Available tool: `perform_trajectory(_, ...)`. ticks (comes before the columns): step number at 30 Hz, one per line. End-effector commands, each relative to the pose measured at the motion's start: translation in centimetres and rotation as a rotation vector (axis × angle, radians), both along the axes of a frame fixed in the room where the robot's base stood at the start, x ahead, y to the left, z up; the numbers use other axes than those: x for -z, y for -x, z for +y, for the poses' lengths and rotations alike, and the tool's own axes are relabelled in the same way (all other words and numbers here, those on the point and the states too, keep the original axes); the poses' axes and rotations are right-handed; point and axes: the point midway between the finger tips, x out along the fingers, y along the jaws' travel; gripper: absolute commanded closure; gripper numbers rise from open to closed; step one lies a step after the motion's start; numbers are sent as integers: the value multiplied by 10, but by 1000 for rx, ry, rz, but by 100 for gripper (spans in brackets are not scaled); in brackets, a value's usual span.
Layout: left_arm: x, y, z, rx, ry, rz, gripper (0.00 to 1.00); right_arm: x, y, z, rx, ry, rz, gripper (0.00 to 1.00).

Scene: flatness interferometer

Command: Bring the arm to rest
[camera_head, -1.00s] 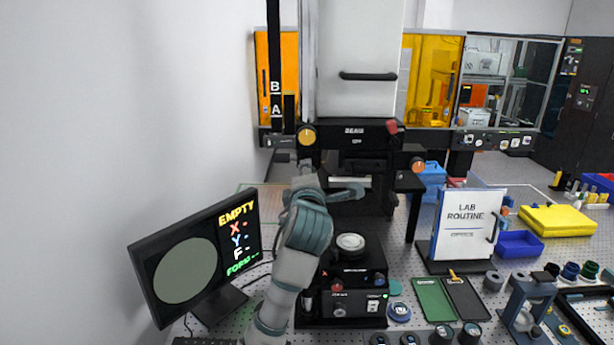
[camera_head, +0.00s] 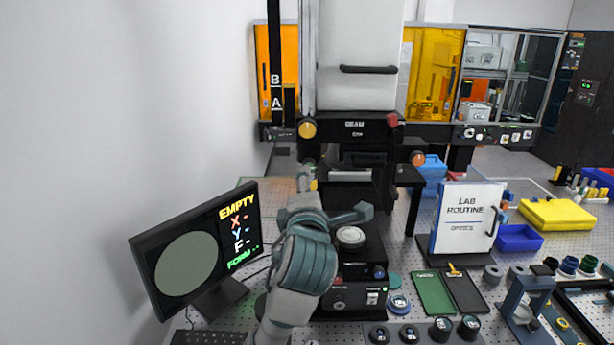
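One arm of mine, which I take to be the left, rises from the bottom edge left of centre. Its grey-teal links stand in front of the interferometer (camera_head: 357,131). My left gripper (camera_head: 304,178) seems to be at the far upper end, mostly hidden behind the wrist links; I cannot tell its finger opening or see anything held. The black stage unit with a pale round disc (camera_head: 350,237) is just right of the arm. My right gripper is not in view.
A monitor (camera_head: 195,250) reading EMPTY stands left of the arm. Right are the LAB ROUTINE board (camera_head: 467,219), a green tray (camera_head: 433,293), a black tray (camera_head: 466,291) and a blue-grey frame (camera_head: 525,305). Several dark round pieces line the front edge.

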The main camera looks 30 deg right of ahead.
Motion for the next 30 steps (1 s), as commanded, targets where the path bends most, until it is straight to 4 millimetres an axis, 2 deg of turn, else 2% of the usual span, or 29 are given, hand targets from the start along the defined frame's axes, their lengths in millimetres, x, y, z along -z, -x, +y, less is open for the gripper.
perform_trajectory(6,0,0,0,0,0,0,18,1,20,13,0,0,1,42)
perform_trajectory(23,0,-1,0,0,0,1,18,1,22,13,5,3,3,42)
perform_trajectory(26,0,-1,0,0,0,1,18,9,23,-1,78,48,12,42)
perform_trajectory(29,0,-1,0,0,0,1,18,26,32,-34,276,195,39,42)
perform_trajectory(30,0,-1,0,0,0,1,18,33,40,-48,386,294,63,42)
